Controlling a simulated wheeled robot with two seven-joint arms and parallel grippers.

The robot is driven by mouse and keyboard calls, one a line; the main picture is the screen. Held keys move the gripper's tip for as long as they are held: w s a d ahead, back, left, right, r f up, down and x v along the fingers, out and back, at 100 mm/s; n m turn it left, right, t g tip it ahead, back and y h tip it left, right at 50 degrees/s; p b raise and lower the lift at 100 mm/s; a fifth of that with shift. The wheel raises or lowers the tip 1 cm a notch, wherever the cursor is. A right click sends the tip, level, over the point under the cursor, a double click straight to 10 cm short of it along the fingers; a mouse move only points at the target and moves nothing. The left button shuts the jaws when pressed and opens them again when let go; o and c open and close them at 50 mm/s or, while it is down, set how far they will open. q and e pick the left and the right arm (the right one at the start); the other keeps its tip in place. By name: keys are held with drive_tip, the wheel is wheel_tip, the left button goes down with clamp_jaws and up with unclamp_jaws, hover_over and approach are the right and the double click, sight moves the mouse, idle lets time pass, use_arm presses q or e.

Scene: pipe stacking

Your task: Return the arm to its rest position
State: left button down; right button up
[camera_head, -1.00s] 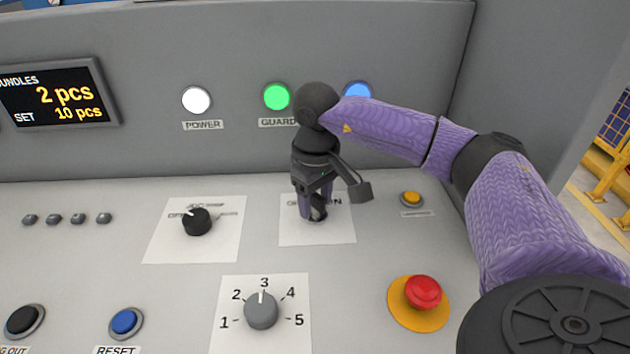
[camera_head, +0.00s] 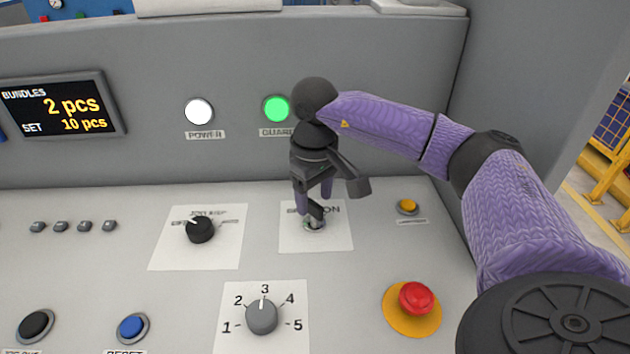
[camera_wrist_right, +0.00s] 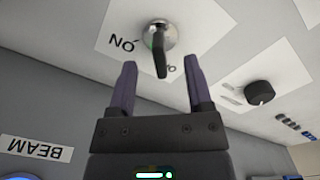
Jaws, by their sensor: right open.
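My right arm (camera_head: 388,118) reaches in from the right over the sloped control panel. Its gripper (camera_head: 314,200) points down at a small lever switch (camera_head: 314,226) on a white label plate, partly hidden by the gripper. In the right wrist view, the two purple fingers of the gripper (camera_wrist_right: 161,70) are apart with nothing between them. The switch (camera_wrist_right: 160,38), with a round metal base and dark lever, lies just beyond the fingertips. My left gripper is not in view.
A black rotary knob (camera_head: 200,230) is left of the gripper, and a grey numbered dial (camera_head: 262,316) is below it. A red mushroom button (camera_head: 416,298) and a small yellow button (camera_head: 407,206) lie to the right. White (camera_head: 199,111) and green (camera_head: 276,109) lamps are lit behind.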

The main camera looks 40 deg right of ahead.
wheel_tip(320, 180, up, 4)
drive_tip(key=p, duration=0.2)
drive_tip(key=shift+r+p, duration=0.1)
drive_tip(key=shift+p, duration=0.25)
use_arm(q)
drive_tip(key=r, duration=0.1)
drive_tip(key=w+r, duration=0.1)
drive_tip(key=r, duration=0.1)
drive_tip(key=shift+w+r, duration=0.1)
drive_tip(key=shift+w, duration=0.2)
